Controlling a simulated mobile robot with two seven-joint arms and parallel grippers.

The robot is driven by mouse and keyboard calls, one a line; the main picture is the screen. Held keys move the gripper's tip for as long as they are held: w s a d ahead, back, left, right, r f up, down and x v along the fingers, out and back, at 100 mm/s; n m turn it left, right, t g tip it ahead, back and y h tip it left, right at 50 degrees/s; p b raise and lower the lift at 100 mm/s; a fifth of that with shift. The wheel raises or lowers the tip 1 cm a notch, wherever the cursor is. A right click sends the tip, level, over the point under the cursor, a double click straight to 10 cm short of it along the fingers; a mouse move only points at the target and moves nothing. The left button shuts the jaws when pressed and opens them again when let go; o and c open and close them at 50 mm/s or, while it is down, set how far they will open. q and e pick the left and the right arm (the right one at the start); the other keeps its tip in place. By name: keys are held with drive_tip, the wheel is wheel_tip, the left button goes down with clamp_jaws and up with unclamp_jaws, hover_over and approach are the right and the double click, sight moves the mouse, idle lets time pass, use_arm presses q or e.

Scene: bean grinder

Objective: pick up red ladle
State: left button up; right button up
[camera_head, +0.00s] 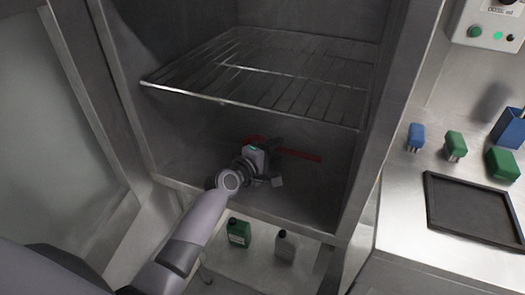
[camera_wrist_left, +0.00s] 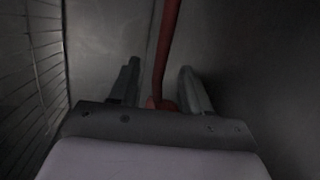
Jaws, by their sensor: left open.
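The red ladle (camera_head: 302,155) lies on the floor of the metal cabinet, under the wire shelf. My left gripper (camera_head: 279,165) is inside the cabinet at the ladle and covers its middle; red parts show on both sides of it. In the left wrist view, the ladle's thin red handle (camera_wrist_left: 167,45) runs between the two open fingers of the left gripper (camera_wrist_left: 160,82), with a gap on each side. A rounded red part shows low between the fingers, partly hidden by the gripper body. My right gripper is not in view.
The wire shelf (camera_head: 275,75) spans the cabinet above my left gripper. Cabinet walls stand close on both sides. A counter with a black tray (camera_head: 432,207) is at right.

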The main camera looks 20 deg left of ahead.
use_arm(q)
clamp_jaws()
